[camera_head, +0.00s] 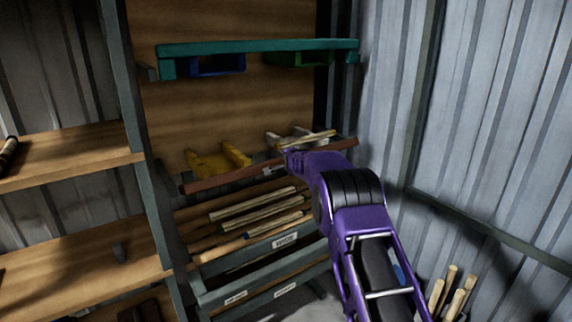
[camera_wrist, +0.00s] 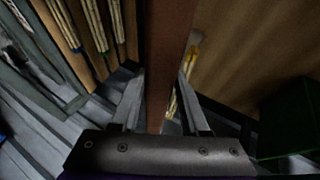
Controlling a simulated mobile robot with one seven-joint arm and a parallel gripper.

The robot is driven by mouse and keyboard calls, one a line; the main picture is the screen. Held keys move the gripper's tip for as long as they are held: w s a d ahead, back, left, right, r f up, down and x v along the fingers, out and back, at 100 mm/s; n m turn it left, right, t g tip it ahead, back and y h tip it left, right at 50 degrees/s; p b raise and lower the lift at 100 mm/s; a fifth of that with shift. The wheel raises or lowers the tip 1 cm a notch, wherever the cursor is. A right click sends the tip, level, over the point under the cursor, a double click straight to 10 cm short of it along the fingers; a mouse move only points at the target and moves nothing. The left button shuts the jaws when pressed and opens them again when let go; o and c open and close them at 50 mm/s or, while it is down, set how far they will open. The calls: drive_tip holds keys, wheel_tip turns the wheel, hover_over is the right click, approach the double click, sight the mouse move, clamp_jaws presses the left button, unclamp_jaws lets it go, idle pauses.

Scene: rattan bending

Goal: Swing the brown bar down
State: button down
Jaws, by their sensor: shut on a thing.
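The brown bar (camera_head: 222,179) runs across the rack in the head view, below the teal bar, with its right end a little higher than its left. My gripper (camera_head: 270,168) is at the middle of the bar and shut on it. In the wrist view the brown bar (camera_wrist: 168,55) passes between the two fingers of my gripper (camera_wrist: 160,98), one finger on each side. Part of the bar's right half is hidden behind my arm in the head view.
A teal bar (camera_head: 265,46) spans the rack above. A yellow bracket (camera_head: 215,160) sits just behind the brown bar. Several rods (camera_head: 250,208) lie on the tray below. Wooden shelves (camera_head: 75,155) stand left; a corrugated wall (camera_head: 480,100) and upright rods (camera_head: 452,290) are at right.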

drive_tip(key=shift+s+d+f+m+t+y+b, duration=0.15)
drive_tip(key=shift+f+m+t+y+b, duration=0.1)
drive_tip(key=shift+f+t, duration=0.25)
drive_tip(key=shift+s+d+f+m+t+y+b, duration=0.15)
drive_tip(key=shift+f+t+y, duration=0.1)
drive_tip(key=shift+f+t, duration=0.25)
drive_tip(key=shift+a+f+m+t+y, duration=0.1)
drive_tip(key=shift+f+m+t+y, duration=0.4)
drive_tip(key=shift+t, duration=0.7)
drive_tip(key=shift+f, duration=0.15)
drive_tip(key=shift+c, duration=2)
unclamp_jaws()
drive_tip(key=shift+s, duration=0.1)
drive_tip(key=p+v, duration=0.1)
drive_tip(key=v, duration=1.6)
drive_tip(key=shift+s+a, duration=0.2)
